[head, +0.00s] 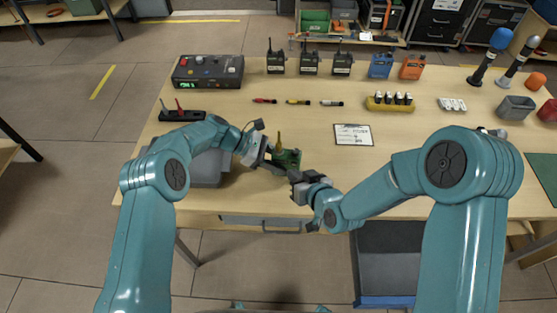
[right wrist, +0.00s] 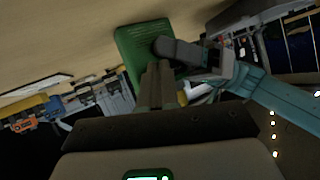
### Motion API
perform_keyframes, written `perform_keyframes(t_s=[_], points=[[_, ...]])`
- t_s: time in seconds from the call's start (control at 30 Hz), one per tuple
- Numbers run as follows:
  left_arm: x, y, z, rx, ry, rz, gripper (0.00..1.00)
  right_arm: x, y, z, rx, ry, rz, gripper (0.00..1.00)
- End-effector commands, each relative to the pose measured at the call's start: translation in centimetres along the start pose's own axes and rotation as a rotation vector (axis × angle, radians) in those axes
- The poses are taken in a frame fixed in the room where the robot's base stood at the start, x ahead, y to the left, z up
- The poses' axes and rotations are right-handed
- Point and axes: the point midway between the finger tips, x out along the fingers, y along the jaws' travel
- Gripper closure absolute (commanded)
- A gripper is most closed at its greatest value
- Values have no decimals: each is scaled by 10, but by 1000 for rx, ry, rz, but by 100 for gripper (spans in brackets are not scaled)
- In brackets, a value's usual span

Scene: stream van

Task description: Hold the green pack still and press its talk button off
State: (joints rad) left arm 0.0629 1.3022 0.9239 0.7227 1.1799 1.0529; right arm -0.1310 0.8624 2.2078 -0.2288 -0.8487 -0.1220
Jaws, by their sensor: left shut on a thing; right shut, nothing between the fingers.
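The green pack (head: 289,157), with an upright yellow-tan antenna, is near the front edge of the table. My left gripper (head: 272,156) is shut on it from the left. In the right wrist view the pack (right wrist: 132,47) shows a ribbed green face, with a dark left finger (right wrist: 180,50) across it. My right gripper (head: 294,177) is shut and empty, just in front of the pack. Its closed fingertips (right wrist: 158,70) overlap the pack's lower part in the wrist view; I cannot tell whether they touch. The talk button cannot be made out.
A dark control box (head: 208,71), several black radios (head: 309,64), and blue (head: 381,66) and orange (head: 412,68) packs stand along the back. A grey bin (head: 205,172) is left of the pack. A white card (head: 353,135) lies right.

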Motion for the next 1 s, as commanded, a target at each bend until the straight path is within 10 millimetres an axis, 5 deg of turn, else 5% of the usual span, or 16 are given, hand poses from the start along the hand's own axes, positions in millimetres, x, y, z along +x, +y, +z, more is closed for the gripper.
perform_keyframes(t_s=[1.0], points=[[0,0,1,0,-1,1,88,-42,-30,30,0,0,1,100]])
